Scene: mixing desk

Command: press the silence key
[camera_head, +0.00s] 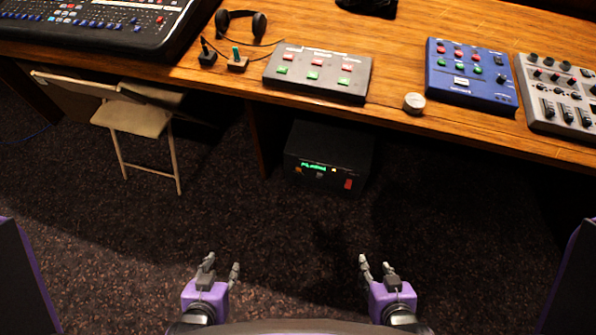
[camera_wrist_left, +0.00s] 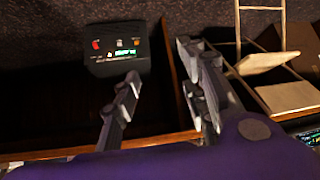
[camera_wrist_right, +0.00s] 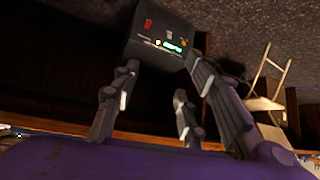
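No key labelled silence can be read at this size. A dark grey key panel (camera_head: 318,73) with red and green keys lies on the desk, centre in the head view. A blue box (camera_head: 470,76) with red and green keys and one pale key lies to its right. A black unit (camera_head: 329,160) with a green display and a red switch sits below the desk; it also shows in the left wrist view (camera_wrist_left: 117,50) and right wrist view (camera_wrist_right: 160,37). My left gripper (camera_head: 222,263) and right gripper (camera_head: 376,263) are open, empty, and apart from the desk.
A large mixing console (camera_head: 95,25), headphones (camera_head: 240,24), two small toggle levers (camera_head: 237,62), a round knob (camera_head: 414,102) and a grey fader box (camera_head: 560,95) are on the desk (camera_head: 400,50). A folding chair (camera_head: 140,118) stands at left. Carpet before me is clear.

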